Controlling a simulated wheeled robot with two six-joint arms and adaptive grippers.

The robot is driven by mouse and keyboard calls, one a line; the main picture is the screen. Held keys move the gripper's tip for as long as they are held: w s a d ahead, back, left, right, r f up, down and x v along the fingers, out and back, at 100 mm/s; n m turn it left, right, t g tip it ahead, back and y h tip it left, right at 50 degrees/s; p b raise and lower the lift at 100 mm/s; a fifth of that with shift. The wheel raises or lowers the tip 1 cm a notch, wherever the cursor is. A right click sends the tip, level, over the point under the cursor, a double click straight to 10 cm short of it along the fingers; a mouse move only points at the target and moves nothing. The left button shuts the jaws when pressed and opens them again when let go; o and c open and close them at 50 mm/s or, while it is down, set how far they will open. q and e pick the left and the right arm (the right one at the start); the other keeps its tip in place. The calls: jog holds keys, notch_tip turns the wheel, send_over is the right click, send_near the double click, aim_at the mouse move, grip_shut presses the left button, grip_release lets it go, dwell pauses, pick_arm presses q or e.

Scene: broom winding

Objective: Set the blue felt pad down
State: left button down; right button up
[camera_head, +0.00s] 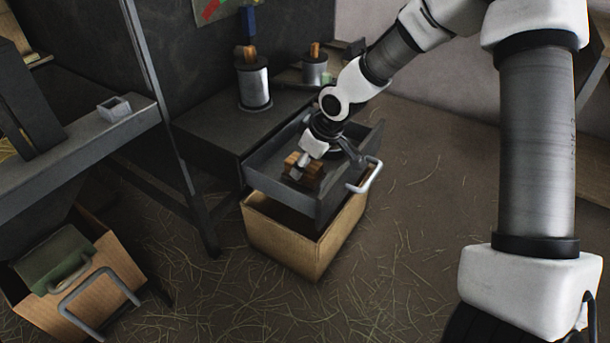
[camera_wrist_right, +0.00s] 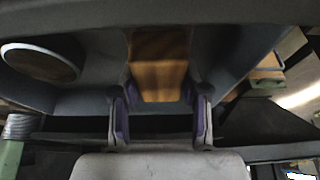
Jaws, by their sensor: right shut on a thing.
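My right gripper (camera_head: 306,163) reaches down into an open grey drawer (camera_head: 281,196). It is shut on an orange-brown wooden block (camera_head: 302,174), which shows low inside the drawer. In the right wrist view the block (camera_wrist_right: 158,78) sits in line between the two fingers (camera_wrist_right: 160,118), which carry purple pads. I cannot tell whether the block touches the drawer floor. A small blue piece (camera_head: 248,20) shows above a brown piece on a grey spool (camera_head: 253,86); I cannot tell whether it is the felt pad. My left gripper is out of view.
The drawer has a metal handle (camera_head: 366,176) and overhangs a cardboard box (camera_head: 294,243). A round item (camera_wrist_right: 40,63) lies in the drawer. A dark bench (camera_head: 205,127) carries the spools. A bin (camera_head: 108,285) and a shelf (camera_head: 60,155) stand left. Straw litters the open floor.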

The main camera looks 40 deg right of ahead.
jog(key=shift+f, duration=0.85)
jog(key=shift+w+r, duration=0.1)
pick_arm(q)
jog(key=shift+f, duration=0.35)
pick_arm(e)
jog(key=shift+r, duration=0.1)
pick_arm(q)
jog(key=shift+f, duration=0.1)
pick_arm(e)
jog(key=shift+f, duration=0.25)
jog(key=o, duration=1)
